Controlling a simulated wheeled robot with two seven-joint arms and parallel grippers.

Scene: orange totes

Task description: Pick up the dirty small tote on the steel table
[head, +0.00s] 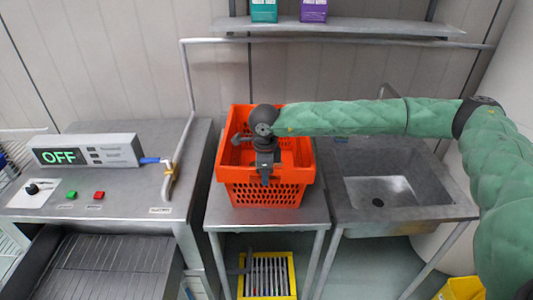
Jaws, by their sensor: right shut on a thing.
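An orange perforated tote (265,195) stands on the steel table (218,213), between the machine and the sink. Its rim looks layered at the back, so I cannot tell whether a second tote is nested with it. My right arm reaches in from the right, and my right gripper (265,178) points down at the tote's front wall, shut on the tote. The gripper hides part of the tote's inside and front rim. Dirt on the tote is too small to make out. My left gripper is not in view.
A machine with a lit "OFF" panel (86,151) stands at left. A sink (398,190) is at right. A shelf (350,26) with a green box (264,10) and a purple box (313,10) hangs above. A yellow-framed grate (268,275) lies below the table.

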